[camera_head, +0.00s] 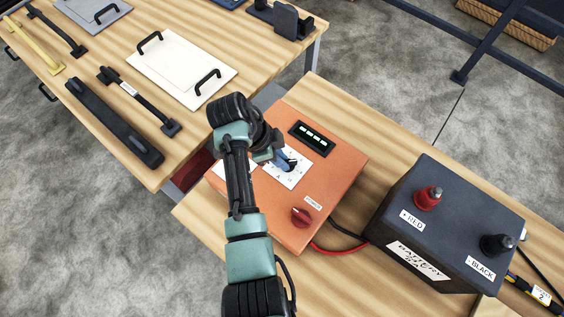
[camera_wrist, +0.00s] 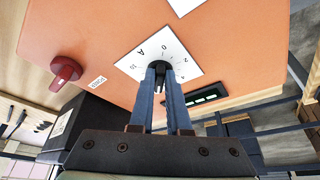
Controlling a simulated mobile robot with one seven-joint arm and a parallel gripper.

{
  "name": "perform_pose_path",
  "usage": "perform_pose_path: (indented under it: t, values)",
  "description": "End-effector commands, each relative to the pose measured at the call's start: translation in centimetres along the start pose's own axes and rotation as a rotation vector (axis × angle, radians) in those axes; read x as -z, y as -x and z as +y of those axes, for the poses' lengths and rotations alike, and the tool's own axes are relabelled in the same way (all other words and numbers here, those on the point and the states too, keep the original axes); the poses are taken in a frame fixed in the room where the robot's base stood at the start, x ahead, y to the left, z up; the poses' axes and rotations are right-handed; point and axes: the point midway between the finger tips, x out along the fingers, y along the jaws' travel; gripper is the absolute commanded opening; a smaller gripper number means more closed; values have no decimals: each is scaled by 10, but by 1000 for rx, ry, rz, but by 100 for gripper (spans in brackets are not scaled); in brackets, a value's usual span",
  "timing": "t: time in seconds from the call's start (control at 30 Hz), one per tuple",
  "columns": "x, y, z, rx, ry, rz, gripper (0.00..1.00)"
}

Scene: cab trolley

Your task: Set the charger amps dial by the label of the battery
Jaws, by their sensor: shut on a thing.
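The orange charger (camera_head: 338,180) stands on the wooden table. Its white dial plate (camera_head: 298,178) bears an A and small numbers. In the wrist view the plate (camera_wrist: 184,66) shows around the black amps dial (camera_wrist: 159,66). My gripper (camera_wrist: 161,75) is shut on this dial, one finger on each side. The fingers and arm hide part of the plate, and the dial's pointer is not clear. The black battery (camera_head: 455,222) stands right of the charger. Its white front label (camera_head: 418,262) reads BATTERY, with a smaller second line that I cannot read surely.
A red knob (camera_head: 301,217) labelled POWER sits on the charger's front right, and a dark display (camera_head: 311,138) with green bars behind. Red and black cables run between charger and battery. Another table (camera_head: 190,130) holds panels and bars.

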Motion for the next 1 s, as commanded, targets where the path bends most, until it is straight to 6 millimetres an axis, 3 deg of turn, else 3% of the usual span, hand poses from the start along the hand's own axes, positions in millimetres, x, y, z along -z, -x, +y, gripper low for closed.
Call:
perform_pose_path:
  t: [0.5,1.0]
  values:
    - [0,-3,-9,-169,-420,-3,0]
    - [2,-1,-10,-246,-599,-3,0]
